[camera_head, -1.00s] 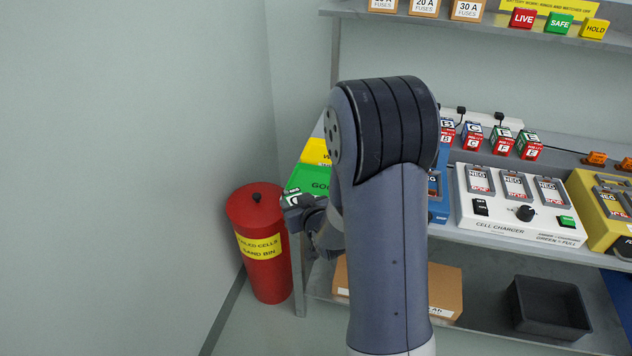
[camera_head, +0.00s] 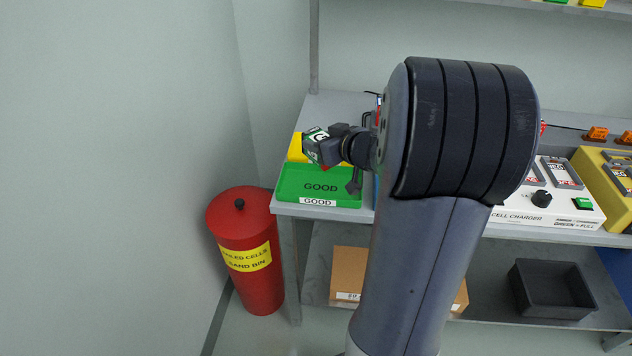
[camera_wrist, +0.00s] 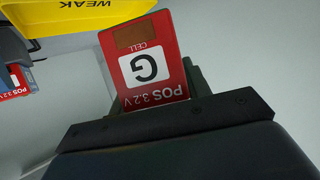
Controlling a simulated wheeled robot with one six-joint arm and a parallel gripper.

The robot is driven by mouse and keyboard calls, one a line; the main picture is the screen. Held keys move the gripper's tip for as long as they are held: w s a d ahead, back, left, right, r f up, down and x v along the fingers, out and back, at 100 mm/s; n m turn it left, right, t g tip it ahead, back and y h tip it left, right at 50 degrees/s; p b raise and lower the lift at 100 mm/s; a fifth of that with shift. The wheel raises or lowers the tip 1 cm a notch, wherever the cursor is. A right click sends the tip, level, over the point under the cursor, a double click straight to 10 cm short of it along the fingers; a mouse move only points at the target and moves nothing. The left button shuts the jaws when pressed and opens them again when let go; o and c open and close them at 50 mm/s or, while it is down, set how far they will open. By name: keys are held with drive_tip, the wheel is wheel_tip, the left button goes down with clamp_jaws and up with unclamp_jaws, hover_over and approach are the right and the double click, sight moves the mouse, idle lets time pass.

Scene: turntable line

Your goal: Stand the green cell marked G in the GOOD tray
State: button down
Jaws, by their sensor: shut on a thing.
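My gripper (camera_head: 330,146) is shut on the cell marked G (camera_head: 314,143). In the head view the cell looks green and white with a red part, and it is tilted. In the wrist view the cell's red face (camera_wrist: 152,92) shows a G label and POS 3.2 V, upside down. The gripper's dark jaw (camera_wrist: 175,122) crosses below it. The green GOOD tray (camera_head: 290,188) sits at the shelf's left end and looks empty where it shows. The cell is in the air, over the tray's back edge in the picture. My arm hides the area to the right.
A yellow tray (camera_head: 296,147) stands behind the GOOD tray; its WEAK label shows in the wrist view (camera_wrist: 70,18). Another cell (camera_wrist: 18,80) shows at that view's left edge. A red failed-cells bin (camera_head: 247,285) stands left of the bench. A cell charger (camera_head: 540,215) is at right.

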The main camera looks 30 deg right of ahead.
wheel_tip(320, 180, down, 9)
drive_tip(key=b, duration=0.4)
drive_tip(key=shift+f, duration=0.1)
drive_tip(key=shift+f, duration=0.15)
drive_tip(key=c, duration=0.7)
unclamp_jaws()
drive_tip(key=shift+r, duration=0.2)
drive_tip(key=shift+p+v, duration=1.6)
drive_tip(key=shift+v, duration=4.45)
